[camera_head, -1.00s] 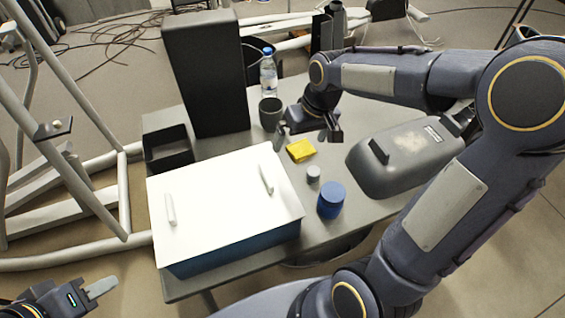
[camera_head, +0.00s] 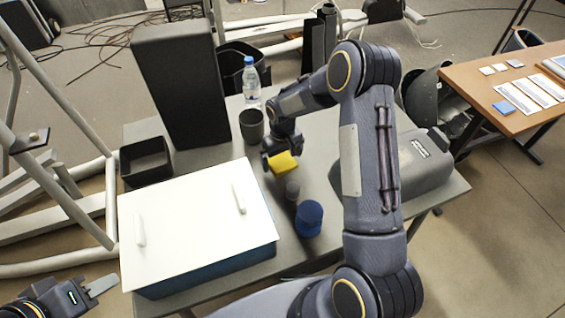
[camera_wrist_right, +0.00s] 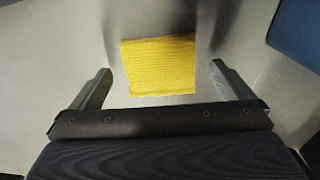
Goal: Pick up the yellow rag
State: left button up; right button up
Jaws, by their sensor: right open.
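The yellow rag (camera_head: 283,163) lies on the grey table, right of the white-topped box. In the right wrist view the rag (camera_wrist_right: 159,65) is a ribbed yellow square lying flat, centred just beyond the fingertips. My right gripper (camera_head: 270,157) is at the rag in the head view, partly hidden by its own wrist. In the wrist view its two fingers (camera_wrist_right: 160,83) are wide apart, one on each side of the rag, and not touching it. My left gripper (camera_head: 100,287) is at the lower left, away from the table; only part of it shows.
A blue jar (camera_head: 308,219) and a small grey cylinder (camera_head: 292,189) stand in front of the rag. A dark cup (camera_head: 252,125) and a water bottle (camera_head: 251,82) stand behind. The white-topped box (camera_head: 190,222) is left, a grey case (camera_head: 422,165) right.

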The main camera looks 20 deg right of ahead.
aim_at(283, 162)
jog(key=shift+f, duration=0.65)
jog(key=c, duration=1)
notch_tip(283, 162, up, 10)
jog(key=shift+r+b, duration=0.1)
jog(key=shift+b, duration=0.3)
